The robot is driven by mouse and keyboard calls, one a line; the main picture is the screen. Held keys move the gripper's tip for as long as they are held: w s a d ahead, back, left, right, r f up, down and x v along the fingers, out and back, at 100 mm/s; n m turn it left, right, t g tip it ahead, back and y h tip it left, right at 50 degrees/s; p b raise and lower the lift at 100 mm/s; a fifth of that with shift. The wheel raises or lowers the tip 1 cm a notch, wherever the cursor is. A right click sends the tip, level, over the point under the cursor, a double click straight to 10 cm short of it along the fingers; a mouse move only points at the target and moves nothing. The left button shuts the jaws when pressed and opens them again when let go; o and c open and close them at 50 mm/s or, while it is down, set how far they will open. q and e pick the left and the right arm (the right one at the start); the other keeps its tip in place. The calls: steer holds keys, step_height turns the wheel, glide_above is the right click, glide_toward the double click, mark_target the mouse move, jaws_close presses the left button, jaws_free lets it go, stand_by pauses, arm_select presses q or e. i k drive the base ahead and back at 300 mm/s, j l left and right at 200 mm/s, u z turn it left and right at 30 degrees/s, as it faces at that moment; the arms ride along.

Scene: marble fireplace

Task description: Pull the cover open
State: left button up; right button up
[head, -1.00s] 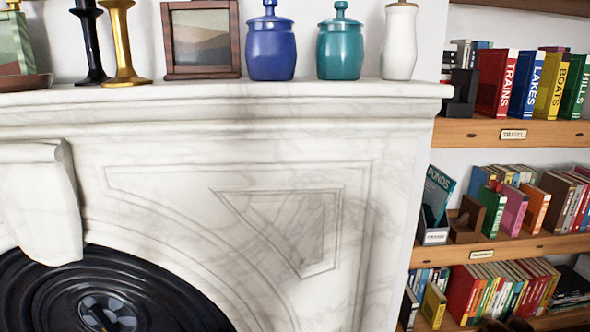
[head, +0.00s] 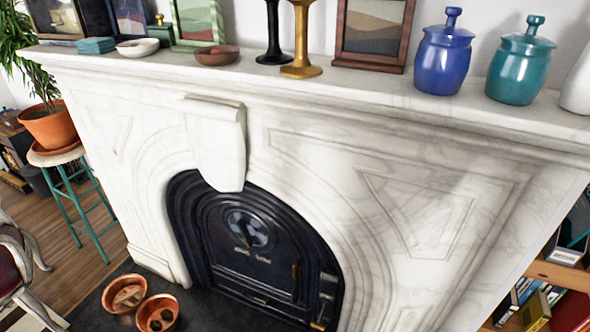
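The black metal cover (head: 270,268) fills the arched opening of the white marble fireplace (head: 150,205) in the head view. It looks closed. A round dial-like fitting (head: 248,229) sits on its upper part. A small upright knob or handle (head: 295,270) shows at its right side, and a brass-coloured piece (head: 318,326) is at the lower right edge. The cover's bottom is partly cut off by the frame. Neither of my grippers is in view.
The mantel shelf (head: 330,84) holds a blue jar (head: 443,58), a teal jar (head: 520,68), candlesticks and frames. Two copper bowls (head: 124,293) (head: 157,313) stand on the dark hearth. A chair (head: 22,255) and teal stool (head: 88,215) are left; bookshelves (head: 565,275) are right.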

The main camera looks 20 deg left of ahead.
mark_target(268, 267)
steer(key=u, duration=1.2)
